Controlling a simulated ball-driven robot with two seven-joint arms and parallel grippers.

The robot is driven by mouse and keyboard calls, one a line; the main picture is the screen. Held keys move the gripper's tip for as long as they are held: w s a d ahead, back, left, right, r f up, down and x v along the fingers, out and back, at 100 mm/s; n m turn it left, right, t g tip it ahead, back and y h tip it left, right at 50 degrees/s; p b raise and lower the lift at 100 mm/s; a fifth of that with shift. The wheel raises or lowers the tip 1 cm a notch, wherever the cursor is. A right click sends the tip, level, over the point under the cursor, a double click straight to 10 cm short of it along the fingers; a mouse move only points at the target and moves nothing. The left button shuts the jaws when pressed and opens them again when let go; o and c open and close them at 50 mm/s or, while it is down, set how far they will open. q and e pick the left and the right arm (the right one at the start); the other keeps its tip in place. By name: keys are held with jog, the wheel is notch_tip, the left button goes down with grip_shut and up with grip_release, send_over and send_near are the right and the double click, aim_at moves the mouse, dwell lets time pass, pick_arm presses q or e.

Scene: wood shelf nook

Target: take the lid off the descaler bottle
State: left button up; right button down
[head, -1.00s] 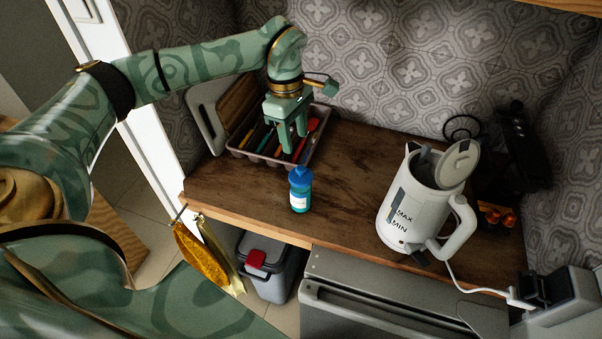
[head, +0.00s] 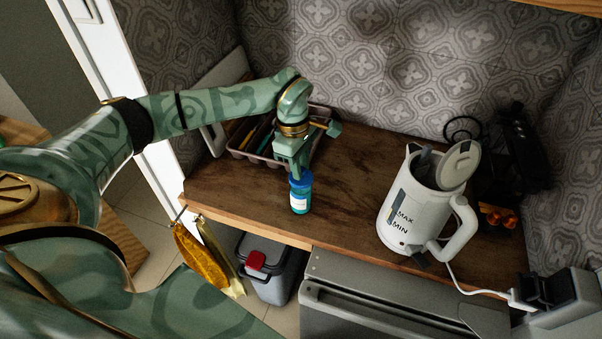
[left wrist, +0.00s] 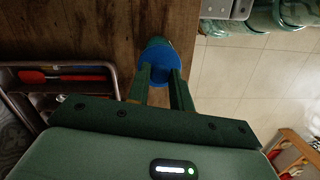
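The descaler bottle (head: 299,203) stands upright near the front edge of the wooden counter, teal with a white label. Its blue lid (head: 301,180) is on top. My left gripper (head: 298,172) is right above the bottle, pointing down, with its fingertips at the lid. In the left wrist view, the blue lid (left wrist: 159,58) shows at the tips of the two spread fingers (left wrist: 161,76). The fingers look open; firm contact with the lid cannot be made out. Most of the bottle is hidden below the lid there. My right gripper is not in view.
A cutlery tray (head: 240,155) stands behind the gripper. A white kettle (head: 405,215) with its lid up stands at the right, its cord running to the front right. A grey bin (head: 272,282) with a red latch is below the counter. The counter between bottle and kettle is clear.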

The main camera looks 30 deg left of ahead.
pick_arm(q)
grip_shut()
